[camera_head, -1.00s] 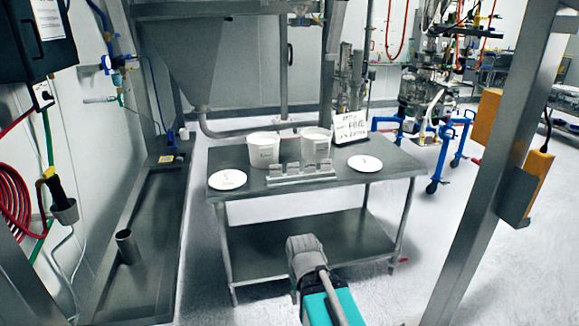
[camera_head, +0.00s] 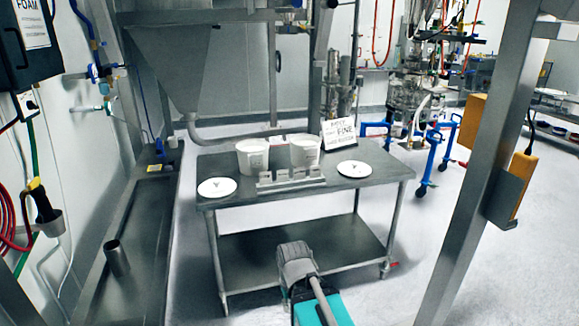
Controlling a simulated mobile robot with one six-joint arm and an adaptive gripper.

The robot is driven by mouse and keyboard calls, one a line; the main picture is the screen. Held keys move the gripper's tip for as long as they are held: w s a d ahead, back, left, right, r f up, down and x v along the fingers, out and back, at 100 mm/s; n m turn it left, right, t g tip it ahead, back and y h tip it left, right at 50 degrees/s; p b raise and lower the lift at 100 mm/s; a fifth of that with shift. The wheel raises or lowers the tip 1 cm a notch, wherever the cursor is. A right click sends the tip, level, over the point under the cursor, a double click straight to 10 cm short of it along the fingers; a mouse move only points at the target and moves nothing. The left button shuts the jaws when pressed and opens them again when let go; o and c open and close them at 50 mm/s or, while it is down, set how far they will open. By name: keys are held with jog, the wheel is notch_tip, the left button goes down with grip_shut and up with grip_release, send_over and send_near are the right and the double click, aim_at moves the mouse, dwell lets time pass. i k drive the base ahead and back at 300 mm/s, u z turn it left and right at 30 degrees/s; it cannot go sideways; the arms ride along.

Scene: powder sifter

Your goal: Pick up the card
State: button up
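The card (camera_head: 339,134) is a white sign with dark handwriting, of which the word "FINE" is the clearest. It stands tilted back near the far right edge of the grey metal table (camera_head: 384,180), to the right of two white buckets. Nothing touches it from the front. Part of my arm, grey and teal, shows at the bottom middle, in front of the table and well short of the card. My gripper's fingers cannot be made out.
White buckets (camera_head: 253,158) (camera_head: 305,151), a grey holder (camera_head: 291,180) with several blocks, and white discs (camera_head: 217,187) (camera_head: 354,169) are on the table. A metal post (camera_head: 477,165) stands at right. Blue-legged equipment (camera_head: 428,160) stands behind.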

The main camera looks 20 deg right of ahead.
aim_at(265, 177)
jog(key=z, duration=0.35)
jog(key=i, duration=1.35)
jog(key=u, duration=0.35)
